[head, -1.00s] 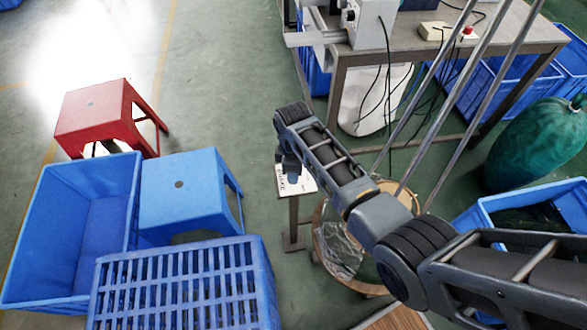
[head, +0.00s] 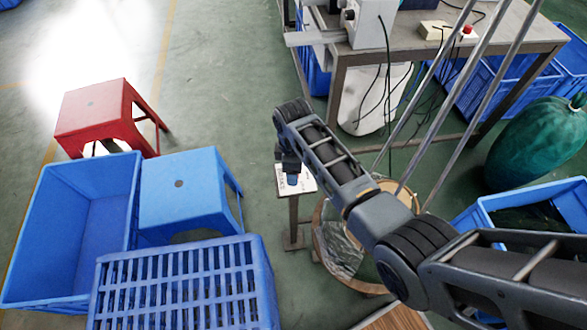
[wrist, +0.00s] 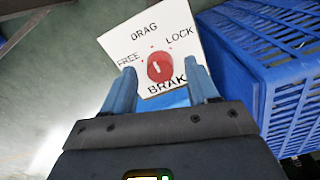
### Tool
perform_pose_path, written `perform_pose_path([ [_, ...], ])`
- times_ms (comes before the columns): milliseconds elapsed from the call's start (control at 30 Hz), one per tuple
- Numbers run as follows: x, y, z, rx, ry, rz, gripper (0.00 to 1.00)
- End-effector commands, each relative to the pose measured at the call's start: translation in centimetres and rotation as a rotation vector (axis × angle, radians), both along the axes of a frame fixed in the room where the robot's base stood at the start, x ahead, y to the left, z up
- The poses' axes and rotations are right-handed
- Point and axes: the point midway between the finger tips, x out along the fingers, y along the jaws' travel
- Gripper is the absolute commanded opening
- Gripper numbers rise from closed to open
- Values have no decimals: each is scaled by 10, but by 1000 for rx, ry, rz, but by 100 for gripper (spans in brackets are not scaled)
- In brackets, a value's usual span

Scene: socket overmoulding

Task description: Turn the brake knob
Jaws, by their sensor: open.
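The brake knob (wrist: 160,66) is red with a short white mark, on a white plate (wrist: 120,40) lettered FREE, DRAG, LOCK and BRAKE. The mark seems to lie roughly along the line towards DRAG, but it is small. In the head view the plate (head: 308,182) sits on a post, and the knob cannot be made out. My gripper (wrist: 162,88) is open and empty, its two blue fingers apart to the left and right of the knob in the wrist view. I cannot tell how far the tips are from the plate. My gripper (head: 292,181) is over the plate in the head view.
A blue slatted crate (head: 185,285), a blue stool (head: 180,185), a blue bin (head: 60,240) and a red stool (head: 95,110) stand left of the post. A metal workbench (head: 440,65) is behind.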

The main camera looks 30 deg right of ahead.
Motion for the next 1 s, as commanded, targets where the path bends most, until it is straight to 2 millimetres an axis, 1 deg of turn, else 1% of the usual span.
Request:
perform_pose_path([
  [300,1,0,51,0,-4,-1,59],
  [433,0,0,65,0,-1,-1,59],
  [600,0,0,71,0,0,0,59],
  [1000,0,0,71,0,0,0,59],
])
